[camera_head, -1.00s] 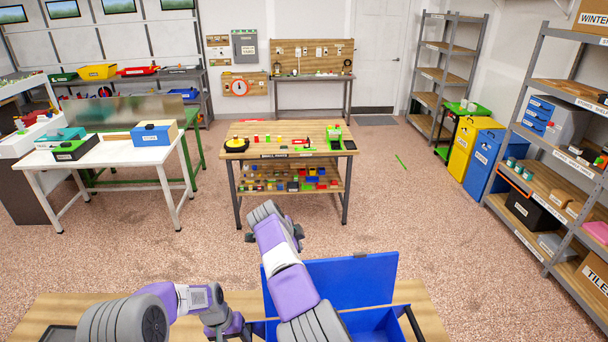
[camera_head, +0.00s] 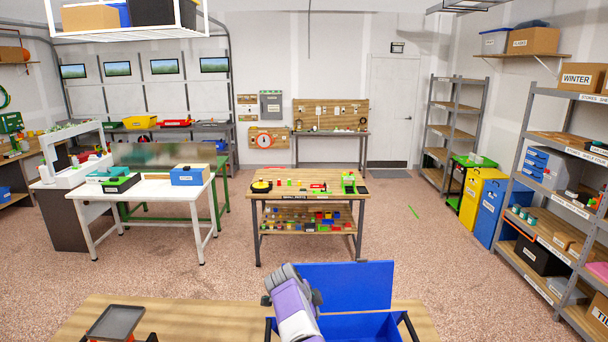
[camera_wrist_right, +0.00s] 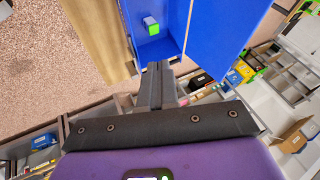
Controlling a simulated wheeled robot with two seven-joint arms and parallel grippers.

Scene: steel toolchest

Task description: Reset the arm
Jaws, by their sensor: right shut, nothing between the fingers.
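My right gripper (camera_wrist_right: 158,68) is shut and empty in the right wrist view, its two dark fingers pressed together. Its tips appear in front of the blue toolchest (camera_wrist_right: 208,40); I cannot tell the gap between them. Inside the chest is a small grey block with a green end (camera_wrist_right: 152,26). In the head view the blue toolchest (camera_head: 346,288) stands on the wooden bench with its lid raised. A purple, white and grey link of my arm covers its left side. My left gripper is not in view.
A dark tray (camera_head: 116,322) sits at the left of the wooden bench (camera_head: 200,318), with bare wood between it and the toolchest. Beyond open floor stand a wooden worktable (camera_head: 308,197) with small parts and a white table (camera_head: 150,192). Shelves (camera_head: 560,205) line the right.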

